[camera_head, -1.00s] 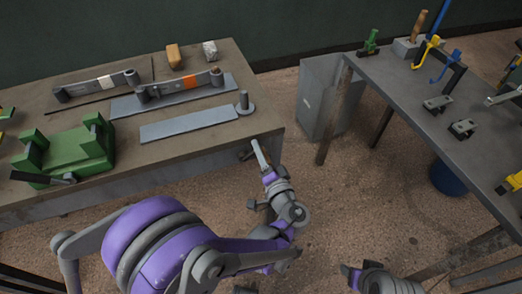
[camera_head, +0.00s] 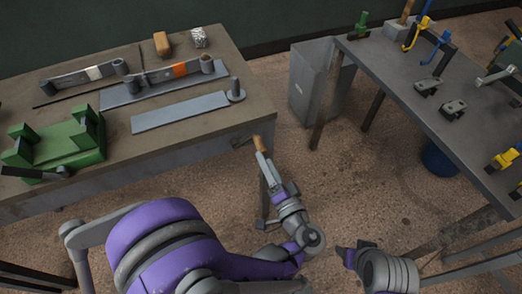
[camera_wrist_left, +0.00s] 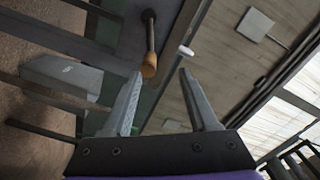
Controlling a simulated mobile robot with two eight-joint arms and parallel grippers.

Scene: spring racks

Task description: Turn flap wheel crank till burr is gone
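The crank's wooden handle (camera_head: 259,143) shows at the tips of my left gripper (camera_head: 262,155), by the bench's front right corner. In the left wrist view the handle (camera_wrist_left: 149,69) hangs on a dark rod (camera_wrist_left: 150,35). It lies just beyond the open fingers of my left gripper (camera_wrist_left: 161,74), close to the left fingertip; no grip is visible. The flap wheel and burr cannot be made out. My right gripper (camera_head: 343,253) is at the lower middle; its finger opening is not clear.
Floor between is open.

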